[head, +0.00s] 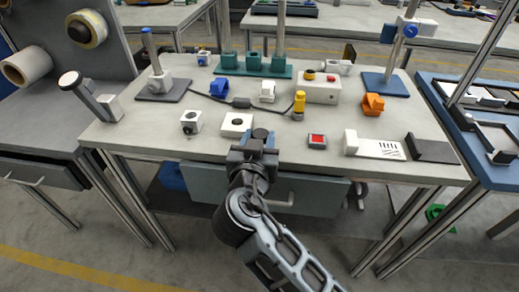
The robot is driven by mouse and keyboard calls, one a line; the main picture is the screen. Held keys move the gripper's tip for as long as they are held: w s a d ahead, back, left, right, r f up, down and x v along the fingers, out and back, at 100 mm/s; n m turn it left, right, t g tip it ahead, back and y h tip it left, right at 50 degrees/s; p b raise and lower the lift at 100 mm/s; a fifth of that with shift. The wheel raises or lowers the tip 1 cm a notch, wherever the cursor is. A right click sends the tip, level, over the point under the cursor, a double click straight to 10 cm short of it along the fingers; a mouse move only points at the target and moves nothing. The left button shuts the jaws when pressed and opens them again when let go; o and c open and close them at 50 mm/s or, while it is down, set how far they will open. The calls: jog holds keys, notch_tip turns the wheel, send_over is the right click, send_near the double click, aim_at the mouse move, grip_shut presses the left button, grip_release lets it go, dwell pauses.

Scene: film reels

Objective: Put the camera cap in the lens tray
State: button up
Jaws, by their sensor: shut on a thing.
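My gripper (260,139) is over the front edge of the grey workbench, pointing away from me. It is shut on a small dark piece (262,133), which looks like the camera cap; the fingers hide most of it. A low white square block with a dark round recess (237,124) lies on the bench just left of and beyond my gripper. It may be the lens tray, but I cannot tell for sure. A white cube with a dark round opening (191,122) stands further left.
A yellow cylinder (299,103), an orange block (372,104) and a blue block (220,88) stand further back. A white plate with slots (378,149) lies at the right. A dark cable crosses the bench middle.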

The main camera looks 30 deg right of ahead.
jog(key=shift+f, duration=1.6)
jog(key=shift+f, duration=0.1)
jog(key=o, duration=1)
jog(key=shift+r, duration=0.2)
jog(key=b+v, duration=0.1)
jog(key=v, duration=1.1)
jog(key=shift+f, duration=0.1)
jog(key=shift+s+d, duration=0.1)
